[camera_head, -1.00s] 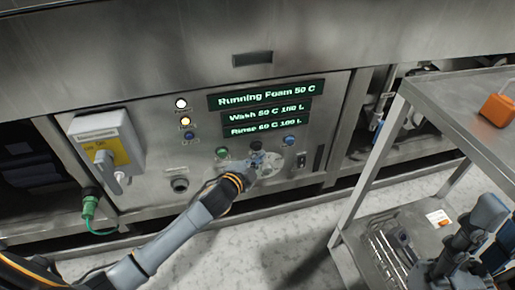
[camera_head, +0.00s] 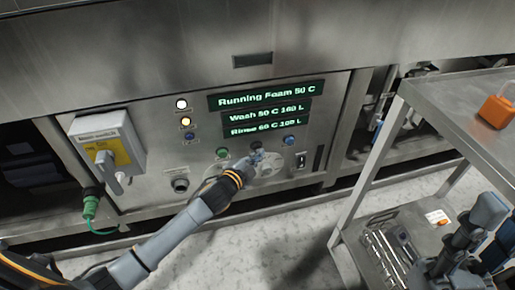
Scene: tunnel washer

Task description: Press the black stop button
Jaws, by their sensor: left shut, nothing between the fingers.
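The black stop button (camera_head: 256,145) sits on the steel control panel between a green button (camera_head: 222,153) and a blue button (camera_head: 289,140). My left gripper (camera_head: 257,155) is shut and empty, with its fingertips at the black button's lower edge. I cannot tell whether they touch it, and the fingers partly cover it. My right arm shows at the lower right, in front of the cart; I cannot make out its fingers.
Displays (camera_head: 266,103) above the buttons read running foam, wash and rinse. A main switch box (camera_head: 105,150) with a handle is at the left. A steel cart (camera_head: 450,115) with an orange container (camera_head: 497,110) stands at the right.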

